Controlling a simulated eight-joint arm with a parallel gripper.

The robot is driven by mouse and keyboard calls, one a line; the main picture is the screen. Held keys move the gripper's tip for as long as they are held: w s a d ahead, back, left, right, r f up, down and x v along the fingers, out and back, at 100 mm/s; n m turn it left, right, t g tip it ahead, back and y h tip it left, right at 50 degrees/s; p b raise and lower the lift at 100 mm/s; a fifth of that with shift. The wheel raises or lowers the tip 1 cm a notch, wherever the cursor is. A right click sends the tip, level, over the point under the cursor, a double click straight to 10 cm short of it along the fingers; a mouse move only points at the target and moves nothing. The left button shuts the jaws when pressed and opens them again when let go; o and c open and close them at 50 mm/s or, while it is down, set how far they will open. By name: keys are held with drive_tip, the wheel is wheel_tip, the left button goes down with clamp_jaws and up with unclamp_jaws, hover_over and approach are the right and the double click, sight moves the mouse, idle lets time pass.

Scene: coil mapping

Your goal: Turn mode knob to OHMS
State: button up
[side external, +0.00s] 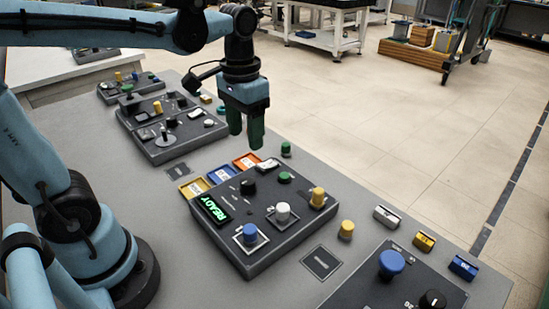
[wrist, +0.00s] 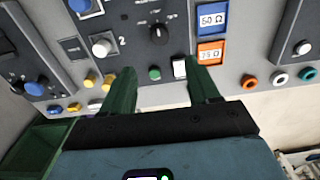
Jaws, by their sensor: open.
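The black mode knob (side external: 248,187) is on the upper part of the central grey panel (side external: 252,262), near a lit green READY display (side external: 214,208). In the wrist view the knob (wrist: 158,33) is beyond my fingertips, with small white markings around it that I cannot read. My gripper (side external: 246,138) is open and empty, pointing down above the panel's far side and clear of the knob. In the wrist view its two green fingers (wrist: 161,80) are well apart, with a green button (wrist: 155,73) and a white switch (wrist: 179,68) showing between them.
Blue (wrist: 211,19) and orange (wrist: 210,53) resistance blocks lie beside the panel. A white knob (side external: 283,211), a blue knob (side external: 250,231) and a yellow knob (side external: 318,196) stand up from the panel. Other control panels stand behind and in front. The air around my gripper is free.

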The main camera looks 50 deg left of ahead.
sight(248, 180)
drive_tip(key=shift+f, duration=6)
drive_tip(key=shift+c, duration=0.2)
drive_tip(key=c, duration=1)
drive_tip(key=shift+n, duration=0.3)
drive_tip(key=n, duration=0.4)
drive_tip(key=shift+a+n, duration=0.1)
drive_tip(key=shift+n, duration=2)
